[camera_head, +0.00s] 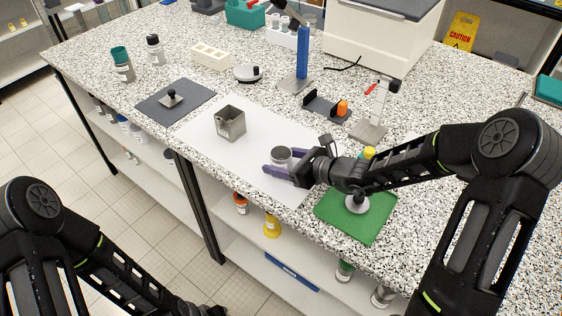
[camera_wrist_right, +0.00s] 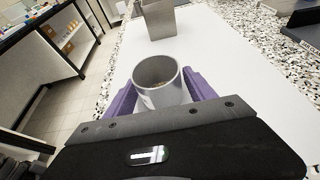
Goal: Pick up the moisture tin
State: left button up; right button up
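The moisture tin, a small round grey metal tin (camera_head: 281,155), is at the white mat's near right edge. In the right wrist view the tin (camera_wrist_right: 160,82) is upright and open-topped, with something brownish at its bottom. My right gripper (camera_head: 268,161) has one purple finger on each side of it. No clear gap shows between fingers and tin, but whether they press on it, or whether it is lifted, I cannot tell. My left gripper (camera_head: 207,311) is only partly visible at the bottom edge; its fingers cannot be made out.
A square grey metal container (camera_head: 229,124) stands on the white mat (camera_head: 200,133), beyond the tin. A green mat (camera_head: 340,212) with a round-based object lies to the right under my right arm. A dark pad (camera_head: 160,109) and a blue-posted stand (camera_head: 300,65) are farther back.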

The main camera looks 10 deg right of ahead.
jog(key=c, duration=1.1)
jog(key=shift+r, duration=0.1)
notch_tip(320, 180, up, 18)
jog(key=p, duration=0.2)
dwell(0.5)
